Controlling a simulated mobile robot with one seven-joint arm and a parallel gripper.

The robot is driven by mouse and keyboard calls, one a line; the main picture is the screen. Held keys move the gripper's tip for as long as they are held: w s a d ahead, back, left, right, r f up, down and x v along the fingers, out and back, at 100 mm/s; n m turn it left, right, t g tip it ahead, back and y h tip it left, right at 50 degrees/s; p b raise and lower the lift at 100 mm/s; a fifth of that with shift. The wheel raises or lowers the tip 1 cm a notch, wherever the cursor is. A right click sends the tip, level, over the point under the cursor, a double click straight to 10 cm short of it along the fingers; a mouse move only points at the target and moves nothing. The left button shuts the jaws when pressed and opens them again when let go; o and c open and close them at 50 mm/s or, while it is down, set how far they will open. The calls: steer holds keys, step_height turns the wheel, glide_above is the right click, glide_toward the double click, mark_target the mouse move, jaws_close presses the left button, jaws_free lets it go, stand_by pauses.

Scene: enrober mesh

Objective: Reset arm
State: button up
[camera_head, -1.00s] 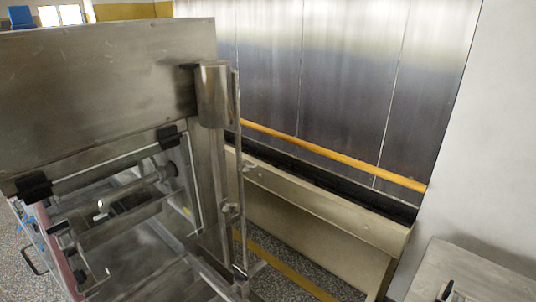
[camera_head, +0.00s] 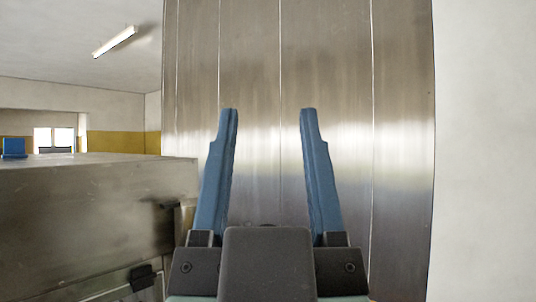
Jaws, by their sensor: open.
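My gripper (camera_head: 269,112) stands upright in the lower middle of the head view, its two blue fingers pointing up and wide apart. Nothing is between the fingers. Its dark grey body fills the bottom middle of the picture. Behind it is a tall metal panel wall (camera_head: 325,60) with vertical seams. The gripper hides part of that wall, and I cannot tell how far apart they are.
A large steel machine (camera_head: 80,205) stands at the left, with a black clamp (camera_head: 142,277) low on its side. A pale plain wall (camera_head: 485,150) is at the right. A ceiling lamp (camera_head: 115,41) and a blue object (camera_head: 14,147) show at the far left.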

stand_by(0.3)
step_height(320, 180, down, 11)
steer(key=b, duration=1.1)
steer(key=shift+f, duration=0.15)
